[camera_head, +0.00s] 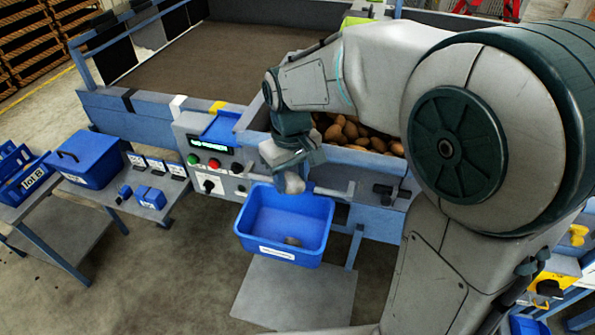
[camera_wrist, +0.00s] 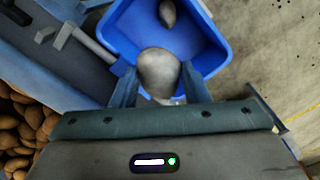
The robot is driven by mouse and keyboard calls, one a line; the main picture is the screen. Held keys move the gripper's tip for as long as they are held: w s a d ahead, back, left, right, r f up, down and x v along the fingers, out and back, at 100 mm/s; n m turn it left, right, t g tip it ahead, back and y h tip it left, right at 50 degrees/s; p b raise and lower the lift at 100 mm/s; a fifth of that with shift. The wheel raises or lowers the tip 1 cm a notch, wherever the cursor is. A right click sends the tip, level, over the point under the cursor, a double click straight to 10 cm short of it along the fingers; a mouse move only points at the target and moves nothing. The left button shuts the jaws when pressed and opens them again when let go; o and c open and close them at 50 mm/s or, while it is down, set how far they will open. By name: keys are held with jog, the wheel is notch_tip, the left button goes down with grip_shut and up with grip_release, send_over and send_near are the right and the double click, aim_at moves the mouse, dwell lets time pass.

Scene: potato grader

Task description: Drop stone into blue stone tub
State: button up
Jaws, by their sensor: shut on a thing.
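The blue stone tub (camera_head: 284,226) stands on a grey stand below the grader's front edge, with a white label on its front. My gripper (camera_head: 288,170) is shut on a pale grey stone (camera_head: 294,184) and holds it above the tub's far side. In the wrist view the held stone (camera_wrist: 158,72) sits between the two fingers, with the tub (camera_wrist: 214,50) beneath. Another grey stone (camera_head: 292,241) lies on the tub's floor; it also shows in the wrist view (camera_wrist: 167,13).
Potatoes (camera_head: 352,133) lie in the grader trough behind my gripper. A control panel (camera_head: 213,155) with buttons is left of the tub. A lidded blue box (camera_head: 88,160) and small blue containers (camera_head: 150,197) stand on a side table at left.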

notch_tip(320, 180, down, 2)
jog(key=shift+f+b, duration=0.15)
jog(key=shift+b, duration=0.4)
jog(key=shift+d, duration=0.1)
